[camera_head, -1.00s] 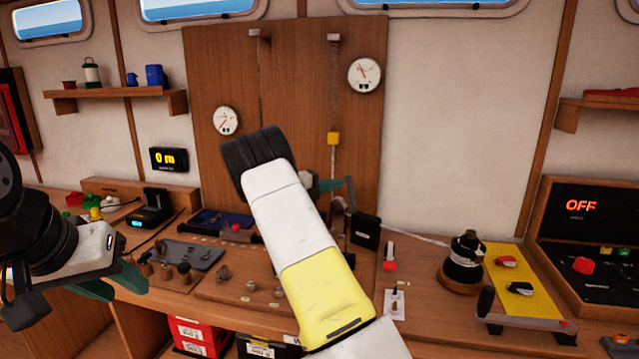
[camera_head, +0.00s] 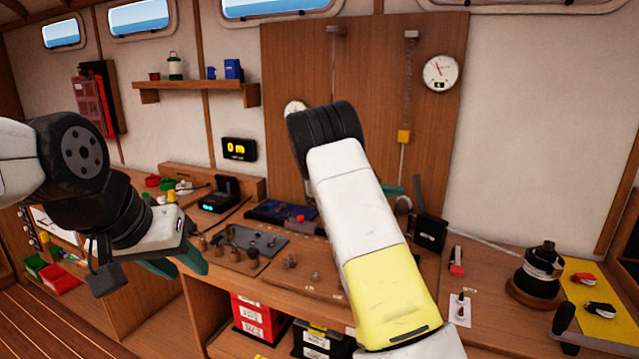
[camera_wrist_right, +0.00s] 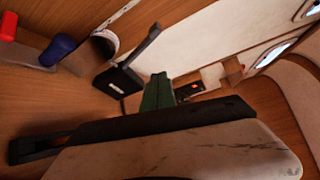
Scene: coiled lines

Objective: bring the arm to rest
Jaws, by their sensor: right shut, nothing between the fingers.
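My right arm reaches up across the middle of the head view, with its white and yellow link in front of the bench. My right gripper (camera_wrist_right: 157,92) shows green fingers in the right wrist view, shut and empty. In the head view it is mostly hidden behind the arm, with only a bit of green showing. My left gripper (camera_head: 180,263) hangs at the left of the head view, in front of the bench's front edge. Its green fingers are seen from the side, so their opening is unclear.
The wooden bench (camera_head: 310,285) carries a grey plate with small knobs (camera_head: 250,243), a black box (camera_head: 430,231), a dark winch-like drum (camera_head: 540,270) and a yellow panel (camera_head: 599,290). A back board (camera_head: 290,60) with gauges rises behind. Red and black bins (camera_head: 258,318) stand below.

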